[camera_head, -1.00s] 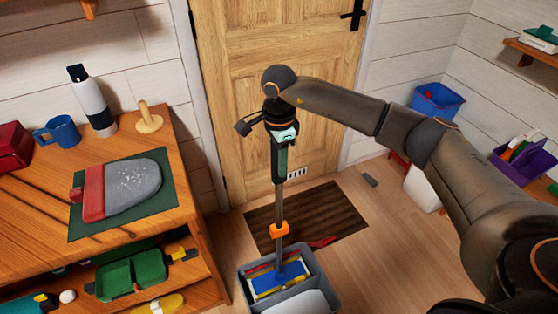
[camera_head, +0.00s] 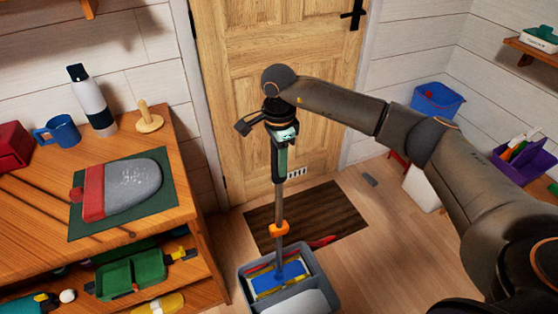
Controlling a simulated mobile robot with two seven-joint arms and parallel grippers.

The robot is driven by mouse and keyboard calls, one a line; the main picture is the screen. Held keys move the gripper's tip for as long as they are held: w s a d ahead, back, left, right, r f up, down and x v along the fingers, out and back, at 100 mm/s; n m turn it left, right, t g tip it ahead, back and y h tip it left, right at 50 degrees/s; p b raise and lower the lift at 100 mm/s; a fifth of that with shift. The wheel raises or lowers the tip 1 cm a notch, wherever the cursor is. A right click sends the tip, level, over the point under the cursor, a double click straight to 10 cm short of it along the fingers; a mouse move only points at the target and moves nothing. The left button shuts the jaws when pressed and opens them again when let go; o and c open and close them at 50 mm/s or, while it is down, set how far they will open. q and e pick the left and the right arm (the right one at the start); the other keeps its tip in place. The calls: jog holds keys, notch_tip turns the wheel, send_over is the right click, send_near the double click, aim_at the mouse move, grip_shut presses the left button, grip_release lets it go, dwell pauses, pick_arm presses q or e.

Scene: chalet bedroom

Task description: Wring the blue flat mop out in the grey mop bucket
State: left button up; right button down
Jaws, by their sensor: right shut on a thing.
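The blue flat mop (camera_head: 291,272) has its blue head down in one compartment of the grey mop bucket (camera_head: 322,262), over a yellow and red part inside it. Its pole stands close to upright, with an orange collar partway down and a dark green handle on top. My right gripper (camera_head: 283,138) is shut on the mop's handle from above. The fingertips are small and partly hidden by the wrist. The bucket's other compartment looks pale inside, and its lower edge is cut off by the picture. My left gripper is not in view.
A wooden bench (camera_head: 150,245) with a bottle, mug and lower shelf stands left of the bucket. A dark doormat (camera_head: 325,215) lies before the wooden door (camera_head: 285,60). A blue bin (camera_head: 437,99) and purple caddy (camera_head: 523,160) are at right. Floor right of the bucket is clear.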

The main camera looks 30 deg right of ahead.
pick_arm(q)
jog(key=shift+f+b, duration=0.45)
pick_arm(e)
jog(key=shift+f, duration=0.55)
jog(key=shift+c, duration=2.4)
grip_release()
jog(key=shift+f, duration=0.15)
notch_tip(320, 180, up, 2)
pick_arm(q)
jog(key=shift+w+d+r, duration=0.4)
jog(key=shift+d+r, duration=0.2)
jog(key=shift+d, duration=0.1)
pick_arm(e)
notch_tip(320, 180, up, 11)
jog(key=shift+f, duration=0.1)
